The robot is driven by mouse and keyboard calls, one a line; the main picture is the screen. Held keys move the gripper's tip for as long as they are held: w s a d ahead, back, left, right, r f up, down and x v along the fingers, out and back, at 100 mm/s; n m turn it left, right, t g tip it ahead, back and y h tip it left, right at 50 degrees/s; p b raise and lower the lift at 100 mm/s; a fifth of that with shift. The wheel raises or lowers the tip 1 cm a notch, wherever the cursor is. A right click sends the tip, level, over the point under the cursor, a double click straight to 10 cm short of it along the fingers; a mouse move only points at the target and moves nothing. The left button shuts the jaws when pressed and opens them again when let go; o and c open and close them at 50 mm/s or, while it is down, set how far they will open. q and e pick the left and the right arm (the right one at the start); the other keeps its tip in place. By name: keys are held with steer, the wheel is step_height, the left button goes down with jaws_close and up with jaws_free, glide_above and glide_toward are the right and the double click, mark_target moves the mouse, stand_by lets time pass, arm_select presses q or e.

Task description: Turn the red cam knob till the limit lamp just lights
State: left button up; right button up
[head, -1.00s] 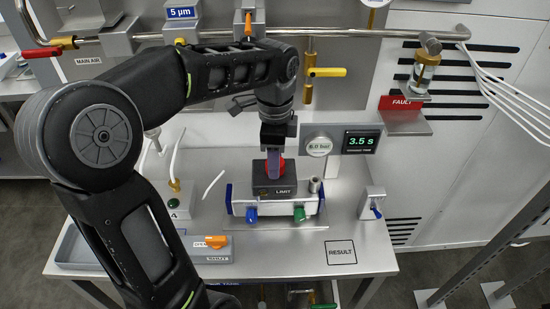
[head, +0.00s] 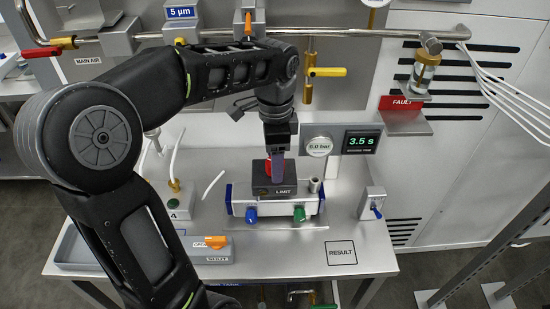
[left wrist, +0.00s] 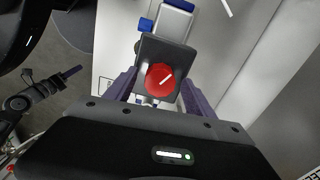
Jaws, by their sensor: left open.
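The red cam knob (left wrist: 160,79) has a white pointer line and sits on a dark grey block (left wrist: 150,52). In the head view the block (head: 287,190) is marked LIMIT, and only a strip of the knob (head: 268,168) shows beside my fingers. My left gripper (head: 277,175) is above the block. In the left wrist view its two purple fingers (left wrist: 160,88) stand open on either side of the knob, apart from it. I cannot make out whether the limit lamp is lit.
A blue knob (head: 251,215) and a green knob (head: 299,214) are on the front of the white base. A 3.5 s display (head: 360,141) and a round gauge (head: 318,146) stand behind. The bench around the RESULT square (head: 341,252) is clear.

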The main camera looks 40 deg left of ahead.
arm_select(q)
steer(key=shift+r, duration=0.5)
step_height(320, 180, up, 4)
steer(key=shift+b, duration=0.3)
steer(key=shift+r+p, duration=0.8)
steer(key=shift+r, duration=0.15)
steer(key=shift+r+p, duration=0.5)
steer(key=shift+f, duration=0.1)
